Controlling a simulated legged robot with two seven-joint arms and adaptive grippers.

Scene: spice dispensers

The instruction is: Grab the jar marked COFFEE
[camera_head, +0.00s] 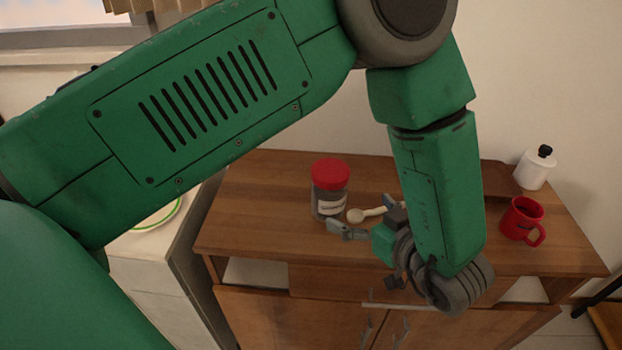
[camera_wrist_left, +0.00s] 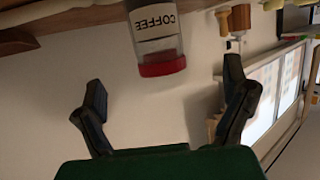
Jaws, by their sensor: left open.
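The COFFEE jar (camera_head: 328,200) is clear with a red lid and a white label, and stands upright on the wooden cabinet top. In the left wrist view the jar (camera_wrist_left: 157,38) appears upside down, its label reading COFFEE, ahead of and between the two fingers. My left gripper (camera_head: 362,222) is at the cabinet's front edge, just right of and in front of the jar. In the left wrist view the left gripper (camera_wrist_left: 165,105) is open and empty, with a gap to the jar. My right gripper is not in view.
A pale wooden spoon (camera_head: 368,214) lies right of the jar, partly behind my gripper. A red mug (camera_head: 521,219) and a white bottle with a black cap (camera_head: 534,169) stand at the right on the wooden cabinet (camera_head: 265,205). A green-rimmed plate (camera_head: 158,216) is at the left.

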